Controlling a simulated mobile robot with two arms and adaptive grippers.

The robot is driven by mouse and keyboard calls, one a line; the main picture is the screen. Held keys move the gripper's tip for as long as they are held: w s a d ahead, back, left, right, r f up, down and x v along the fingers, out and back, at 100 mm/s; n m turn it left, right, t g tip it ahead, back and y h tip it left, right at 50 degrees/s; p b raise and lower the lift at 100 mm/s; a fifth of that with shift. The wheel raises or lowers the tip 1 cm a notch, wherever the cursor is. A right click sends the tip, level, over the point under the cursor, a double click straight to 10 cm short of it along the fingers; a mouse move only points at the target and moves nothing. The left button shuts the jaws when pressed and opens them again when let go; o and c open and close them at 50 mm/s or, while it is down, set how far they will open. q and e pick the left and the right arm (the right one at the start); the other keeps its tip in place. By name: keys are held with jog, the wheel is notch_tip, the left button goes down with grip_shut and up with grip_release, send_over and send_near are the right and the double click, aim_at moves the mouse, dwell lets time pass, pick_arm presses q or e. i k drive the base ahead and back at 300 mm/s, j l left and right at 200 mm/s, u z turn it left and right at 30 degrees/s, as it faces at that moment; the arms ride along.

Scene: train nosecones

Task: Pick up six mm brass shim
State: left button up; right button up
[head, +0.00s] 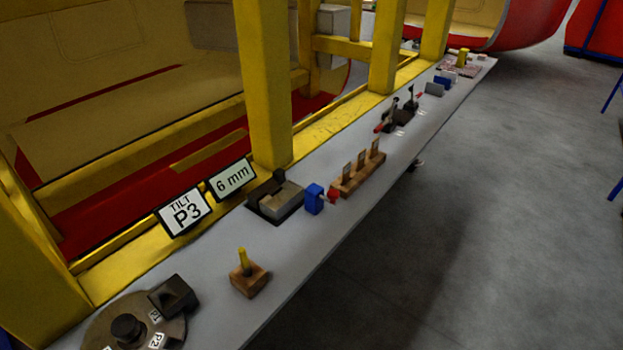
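Three upright tan plates (361,161), which look like shims, stand in a row in a long wooden rack (352,182) on the grey bench. Their markings are too small to read, so I cannot tell which one is the six mm brass shim. A sign reading "6 mm" (231,178) leans by the yellow post, beside a sign reading "TILT P3" (184,212). Neither of my grippers is in view.
The narrow bench (222,275) holds a round dark dial plate (108,318), a wooden block with a yellow peg (249,280), a dark grey vise-like block (275,198), a blue block with a red part (314,199) and dark clamps (403,115). Yellow posts (264,85) line the bench's left side; open floor lies right.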

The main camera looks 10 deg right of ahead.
aim_at(361, 154)
jog(key=l+u, duration=0.25)
jog(key=l, duration=2.05)
jog(key=k, duration=0.05)
